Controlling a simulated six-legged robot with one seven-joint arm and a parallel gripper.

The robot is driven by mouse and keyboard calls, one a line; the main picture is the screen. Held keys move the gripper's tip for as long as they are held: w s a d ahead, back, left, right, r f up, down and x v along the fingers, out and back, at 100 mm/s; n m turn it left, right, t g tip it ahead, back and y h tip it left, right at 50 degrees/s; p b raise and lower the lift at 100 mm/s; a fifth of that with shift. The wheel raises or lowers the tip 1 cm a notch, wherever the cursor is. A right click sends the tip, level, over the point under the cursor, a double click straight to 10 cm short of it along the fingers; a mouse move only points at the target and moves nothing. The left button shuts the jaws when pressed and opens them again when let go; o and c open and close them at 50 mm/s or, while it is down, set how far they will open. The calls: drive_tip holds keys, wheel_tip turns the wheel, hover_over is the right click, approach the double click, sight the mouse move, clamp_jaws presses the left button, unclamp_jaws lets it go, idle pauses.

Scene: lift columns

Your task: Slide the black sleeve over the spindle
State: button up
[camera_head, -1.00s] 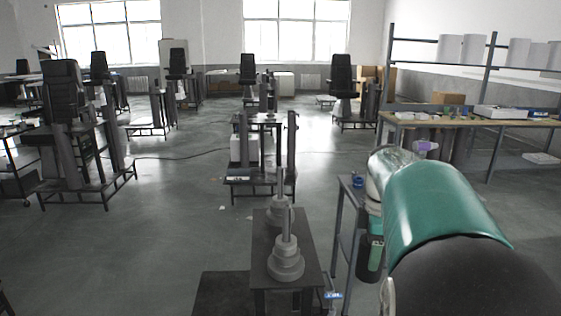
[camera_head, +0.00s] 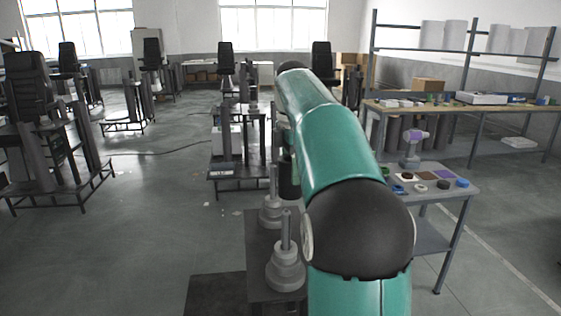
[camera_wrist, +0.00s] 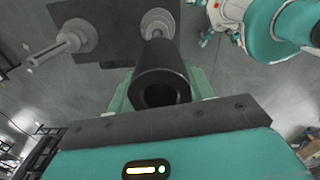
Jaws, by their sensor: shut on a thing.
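The black sleeve (camera_wrist: 161,78) is held between the green fingers of my gripper (camera_wrist: 162,92), its dark open bore towards the wrist camera. In the head view the sleeve (camera_head: 289,180) shows partly behind my arm, beside the rod of the farther spindle (camera_head: 271,212). A nearer grey spindle (camera_head: 286,266) stands upright on the same dark stand. In the wrist view one spindle (camera_wrist: 157,24) lies just beyond the sleeve's far end, its rod partly hidden; the other spindle (camera_wrist: 70,40) is to the left. I cannot tell whether sleeve and rod touch or line up.
The dark stand (camera_head: 258,292) bears both spindles. To its right a small grey table (camera_head: 455,187) holds coloured parts and a purple-topped device (camera_head: 413,145). Another lift column frame (camera_head: 225,172) stands behind. Open floor lies to the left.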

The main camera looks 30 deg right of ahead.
drive_tip(key=shift+w+r, duration=0.2)
drive_tip(key=shift+w, duration=0.4)
hover_over(287, 223)
drive_tip(key=w, duration=0.1)
drive_tip(key=shift+d+f, duration=0.15)
drive_tip(key=shift+f, duration=1.05)
drive_tip(key=shift+d+f, duration=0.15)
drive_tip(key=shift+f, duration=1.05)
drive_tip(key=shift+f, duration=0.15)
drive_tip(key=shift+f, duration=6.1)
